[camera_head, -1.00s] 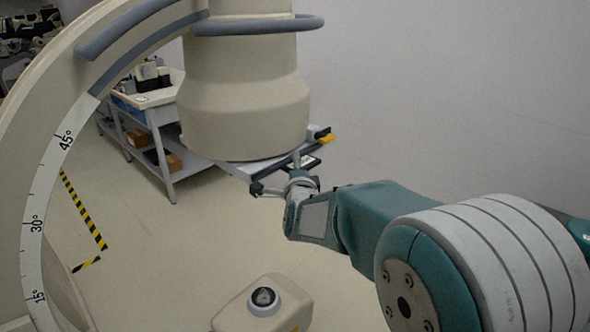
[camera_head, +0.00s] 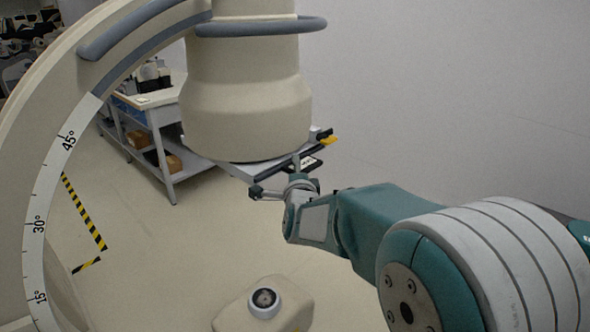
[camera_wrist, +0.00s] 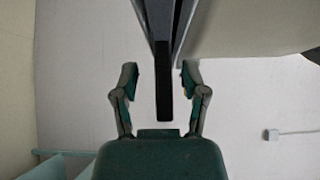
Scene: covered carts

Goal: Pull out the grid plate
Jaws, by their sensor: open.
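A flat grey plate assembly (camera_head: 240,169) sits under the large beige cylindrical head; I take it to hold the grid plate. Its dark front edge (camera_head: 290,163) runs along the right side, with a yellow-tipped piece (camera_head: 328,140) at the far end. My gripper (camera_head: 277,178) is at the near part of this edge. In the wrist view my gripper (camera_wrist: 161,80) is open, one finger on each side of a narrow dark bar (camera_wrist: 163,85) seen end-on. Gaps show on both sides, so neither finger appears to touch it. The grid plate's own outline is hard to make out.
A curved beige arm with an angle scale (camera_head: 40,215) stands at left. A beige unit with a round knob (camera_head: 264,298) is below. A grey cart (camera_head: 160,125) stands behind. Open floor lies between, and a plain wall is at right.

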